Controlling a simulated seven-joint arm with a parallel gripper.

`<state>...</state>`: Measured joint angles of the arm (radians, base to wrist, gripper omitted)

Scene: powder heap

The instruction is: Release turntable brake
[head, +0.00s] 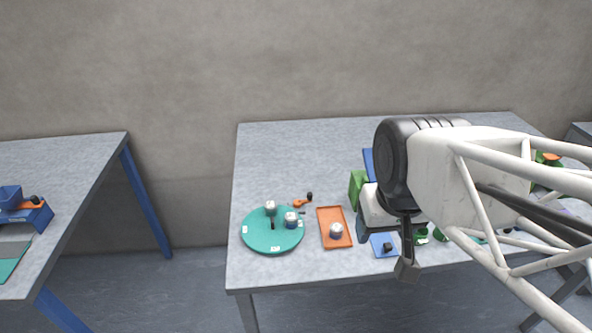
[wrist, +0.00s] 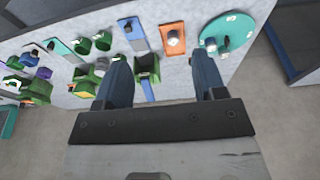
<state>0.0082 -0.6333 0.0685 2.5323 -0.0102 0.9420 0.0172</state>
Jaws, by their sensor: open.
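The turntable (head: 259,241) is a round teal disc at the left of the grey table, with two small white-topped jars, pale labels and a dark slot or handle on it. It also shows at the upper right of the wrist view (wrist: 236,24). An orange lever with a black knob (head: 303,201) sits just beyond its right edge and looks like the brake; its exact setting is too small to tell. My gripper (head: 407,266) is open and empty at the table's front, well right of the turntable. Both fingers are spread in the wrist view (wrist: 162,80).
An orange tray (head: 327,217) with a jar stands between the turntable and my gripper. A blue plate (head: 378,249) and green bins (head: 356,187) are near my arm. More bins and plates fill the table's right side. The table's back left is clear. Another table (head: 70,190) stands left, across a gap.

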